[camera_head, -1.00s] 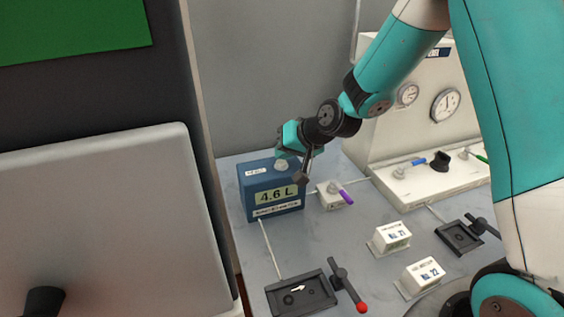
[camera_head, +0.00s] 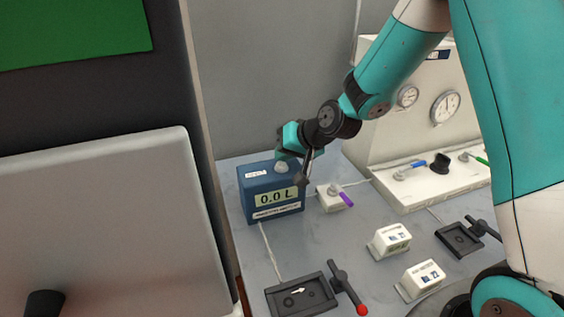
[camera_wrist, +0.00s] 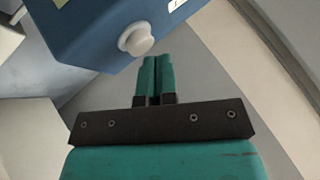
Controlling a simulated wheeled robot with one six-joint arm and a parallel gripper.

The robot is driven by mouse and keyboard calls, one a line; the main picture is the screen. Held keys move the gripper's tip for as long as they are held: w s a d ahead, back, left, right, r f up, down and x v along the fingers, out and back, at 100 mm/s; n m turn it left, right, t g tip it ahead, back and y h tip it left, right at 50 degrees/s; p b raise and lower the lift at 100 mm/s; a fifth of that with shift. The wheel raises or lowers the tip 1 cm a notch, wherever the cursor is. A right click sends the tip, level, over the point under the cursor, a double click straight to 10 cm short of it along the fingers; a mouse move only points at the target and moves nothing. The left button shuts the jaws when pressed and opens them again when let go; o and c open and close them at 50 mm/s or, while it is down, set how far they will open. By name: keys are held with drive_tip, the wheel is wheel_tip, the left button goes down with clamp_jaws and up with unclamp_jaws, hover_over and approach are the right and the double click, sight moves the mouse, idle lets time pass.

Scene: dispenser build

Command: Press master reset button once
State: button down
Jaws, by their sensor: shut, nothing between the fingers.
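The blue meter box (camera_head: 262,178) stands on the grey bench at the left in the head view, its display reading 0.0 L. A pale round button (camera_head: 281,167) sits on its top, beside a small white label. In the wrist view the white button (camera_wrist: 136,39) stands out from the blue box (camera_wrist: 95,30). My gripper (camera_wrist: 158,60) is shut and empty, its two teal fingers together. The fingertips lie just to the right of and below the button in the wrist view. I cannot tell whether they touch it. In the head view the fingertips are hard to make out.
A small white valve block with a purple handle (camera_head: 346,199) stands right of the box. Two white labelled boxes (camera_head: 390,240) (camera_head: 422,278), a dark lever unit with a red knob (camera_head: 362,309) and a gauge panel (camera_head: 420,130) stand around. A monitor (camera_head: 110,225) fills the left foreground.

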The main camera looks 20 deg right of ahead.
drive_tip(key=shift+r, duration=0.45)
drive_tip(key=shift+r, duration=0.1)
wheel_tip(320, 180, up, 5)
drive_tip(key=p, duration=0.4)
idle(0.6)
drive_tip(key=s+a+r+n+g+b, duration=0.1)
drive_tip(key=s+a+r+n+g, duration=0.15)
drive_tip(key=s, duration=0.35)
drive_tip(key=s+a+r+n+g+b, duration=0.1)
drive_tip(key=s+a+r+n, duration=0.15)
drive_tip(key=s, duration=0.45)
drive_tip(key=s+r+n+g+h+b, duration=0.1)
drive_tip(key=s+r+n+g+b, duration=0.1)
drive_tip(key=s, duration=1.6)
drive_tip(key=shift+r+n+g, duration=0.15)
drive_tip(key=shift+n+g, duration=0.75)
drive_tip(key=shift+g, duration=0.05)
